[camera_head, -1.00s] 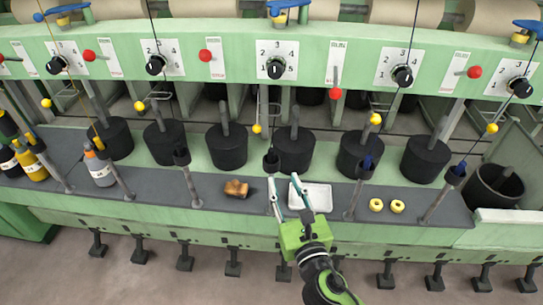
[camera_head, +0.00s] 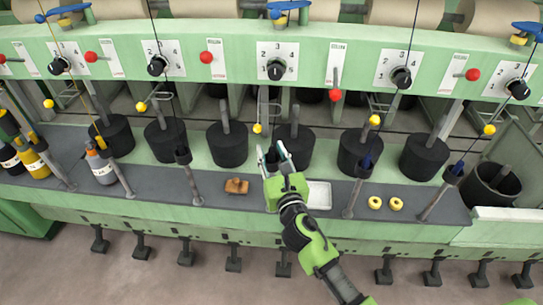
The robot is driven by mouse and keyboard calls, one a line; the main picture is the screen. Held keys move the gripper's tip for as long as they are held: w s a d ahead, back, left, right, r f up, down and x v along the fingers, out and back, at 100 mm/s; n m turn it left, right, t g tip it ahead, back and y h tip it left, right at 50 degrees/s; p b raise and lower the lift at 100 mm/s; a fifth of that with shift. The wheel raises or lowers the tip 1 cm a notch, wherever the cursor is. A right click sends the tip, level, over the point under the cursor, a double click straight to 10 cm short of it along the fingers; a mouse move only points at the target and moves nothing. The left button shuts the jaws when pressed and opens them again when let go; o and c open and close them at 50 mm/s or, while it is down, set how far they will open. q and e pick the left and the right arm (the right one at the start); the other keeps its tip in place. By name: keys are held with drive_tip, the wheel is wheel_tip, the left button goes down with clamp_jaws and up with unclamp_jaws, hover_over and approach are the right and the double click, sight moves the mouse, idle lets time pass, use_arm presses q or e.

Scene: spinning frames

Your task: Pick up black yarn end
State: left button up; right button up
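My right gripper (camera_head: 272,151) is raised in the middle, over the dark grey ledge (camera_head: 225,200). Its two fingers are spread, one on each side of a small black cup-like holder (camera_head: 271,158) on a post. I cannot tell whether they touch it. I see no yarn clearly between the fingers, and a yarn end there is too small to make out. Thin black yarn (camera_head: 412,30) runs down from the top at the right, and another black yarn (camera_head: 152,15) at the left. My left gripper is not in view.
Several black round weights (camera_head: 227,147) stand behind the ledge. A white tray (camera_head: 319,196) lies right of my gripper, a brown wooden piece (camera_head: 236,186) left. Two yellow rings (camera_head: 375,202) lie farther right. Bottles (camera_head: 101,168) stand at left. Posts with cups (camera_head: 183,157) line the ledge.

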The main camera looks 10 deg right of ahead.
drive_tip(key=c, duration=0.9)
